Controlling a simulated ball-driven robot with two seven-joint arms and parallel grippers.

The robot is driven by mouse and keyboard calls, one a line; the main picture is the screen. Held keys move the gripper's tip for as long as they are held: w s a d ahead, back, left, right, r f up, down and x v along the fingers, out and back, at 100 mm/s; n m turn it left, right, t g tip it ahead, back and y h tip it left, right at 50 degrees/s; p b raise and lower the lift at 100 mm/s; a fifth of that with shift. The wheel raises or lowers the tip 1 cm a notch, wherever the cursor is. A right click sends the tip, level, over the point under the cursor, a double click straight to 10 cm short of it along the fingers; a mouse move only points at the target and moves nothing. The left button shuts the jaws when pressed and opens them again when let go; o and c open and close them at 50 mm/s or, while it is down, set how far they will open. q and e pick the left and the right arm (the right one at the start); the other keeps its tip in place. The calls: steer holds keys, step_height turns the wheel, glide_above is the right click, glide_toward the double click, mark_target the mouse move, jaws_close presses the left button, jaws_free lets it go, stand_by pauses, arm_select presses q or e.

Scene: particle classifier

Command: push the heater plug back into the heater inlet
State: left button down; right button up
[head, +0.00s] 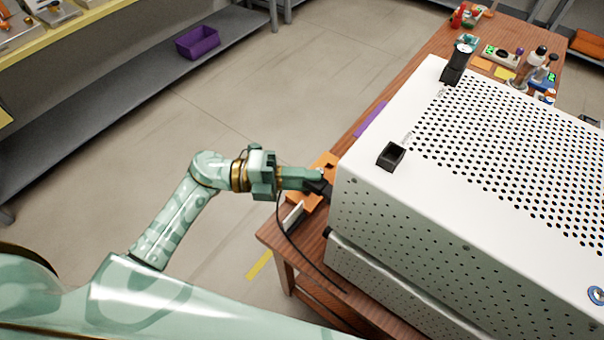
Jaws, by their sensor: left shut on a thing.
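My left gripper (312,180) reaches in from the left to the side of a large white perforated instrument (372,170). It is shut on the black heater plug (320,188), of which only a small dark part shows at the fingertips. The plug is right by the instrument's left side. I cannot tell whether it touches or sits in the inlet. The heater inlet is hidden behind the housing edge. A black cable (290,237) hangs from near the gripper and runs down to the table. My right gripper is not in view.
The instrument stands on a wooden table (277,236). An orange piece (325,163) and a small white plate (292,217) lie near the gripper. Black fittings (391,155) stand on the instrument's top. Small items crowd the table's far end. The floor to the left is clear.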

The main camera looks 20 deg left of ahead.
arm_select(q)
steer(key=shift+s+d+p, duration=0.25)
steer(key=shift+d+p, duration=0.05)
steer(key=shift+d, duration=0.4)
steer(key=c, duration=1.2)
jaws_free()
steer(key=shift+d, duration=0.1)
steer(key=shift+o, duration=0.2)
steer(key=b+v, duration=0.2)
steer(key=v, duration=1.4)
